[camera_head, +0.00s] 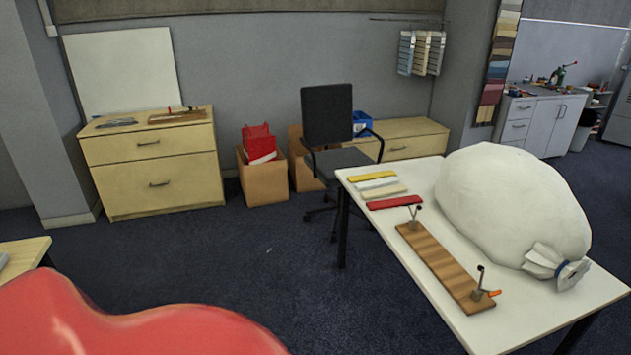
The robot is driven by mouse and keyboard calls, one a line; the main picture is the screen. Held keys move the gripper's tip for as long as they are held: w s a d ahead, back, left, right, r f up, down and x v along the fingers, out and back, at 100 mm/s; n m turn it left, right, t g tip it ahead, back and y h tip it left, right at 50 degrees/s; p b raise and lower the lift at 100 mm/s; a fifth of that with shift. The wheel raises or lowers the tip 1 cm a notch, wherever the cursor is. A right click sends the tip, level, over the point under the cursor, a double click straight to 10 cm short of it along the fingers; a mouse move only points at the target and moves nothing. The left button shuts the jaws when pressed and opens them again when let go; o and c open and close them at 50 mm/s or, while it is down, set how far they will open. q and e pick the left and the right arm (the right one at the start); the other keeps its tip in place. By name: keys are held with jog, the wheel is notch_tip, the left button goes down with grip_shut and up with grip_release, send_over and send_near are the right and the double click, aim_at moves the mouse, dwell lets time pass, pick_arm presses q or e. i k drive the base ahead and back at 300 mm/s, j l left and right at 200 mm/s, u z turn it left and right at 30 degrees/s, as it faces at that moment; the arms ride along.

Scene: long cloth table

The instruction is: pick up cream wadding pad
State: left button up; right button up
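A stack-like row of flat pads lies at the far left corner of the white table (510,328) on the right. The cream pad (384,191) lies flat in this row, between a pale whitish pad (376,183) and a red pad (394,202). A yellow pad (371,175) is at the far end of the row. The pads are small in this view, and I cannot tell their material. Neither of my grippers is in view.
A large white tied bag (510,203) fills the table's right side. A wooden board (440,264) with two upright metal fittings lies along the front left edge. An office chair (328,125) stands behind the table. Open dark carpet (230,255) lies left of it.

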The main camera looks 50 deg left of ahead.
aim_at(368, 195)
jog(key=u, duration=1.3)
